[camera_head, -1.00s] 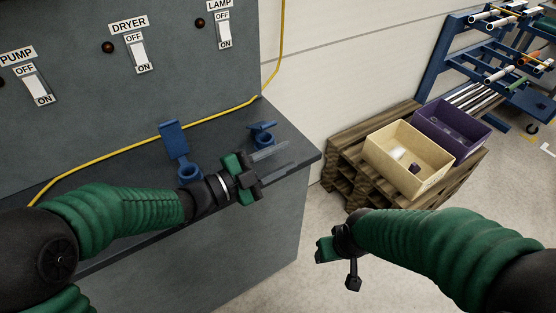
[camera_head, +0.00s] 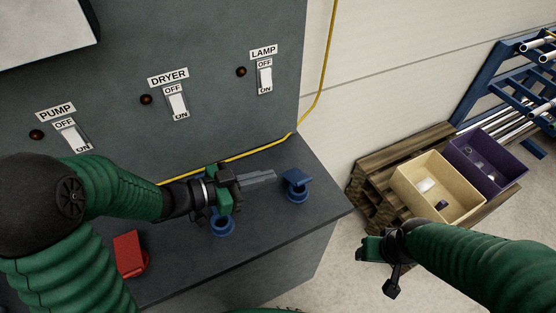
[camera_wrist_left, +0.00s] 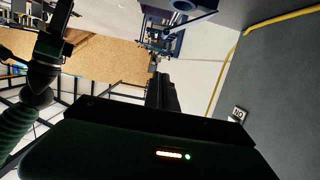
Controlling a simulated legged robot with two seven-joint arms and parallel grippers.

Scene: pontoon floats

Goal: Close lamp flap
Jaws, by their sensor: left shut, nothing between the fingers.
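The LAMP switch (camera_head: 265,78) is on the grey panel, its label above it. Below it on the counter, a blue cup with a hinged lid (camera_head: 296,183) stands near the right end. Its lid lies tilted over the cup; I cannot tell whether it is fully down. My left gripper (camera_head: 272,176) is shut and empty, its fingers pointing right, with the tips just left of that lid. I cannot tell whether they touch it. A second blue cup (camera_head: 222,225) is under my left wrist, its lid hidden. My right gripper (camera_head: 372,254) hangs beyond the counter, its fingers unclear.
A red lidded piece (camera_head: 130,255) is on the counter at left. A yellow cable (camera_head: 260,148) runs along the counter's back. The DRYER (camera_head: 177,106) and PUMP (camera_head: 73,136) switches are on the panel. A cream bin (camera_head: 415,200) and a purple bin (camera_head: 500,180) stand on a pallet.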

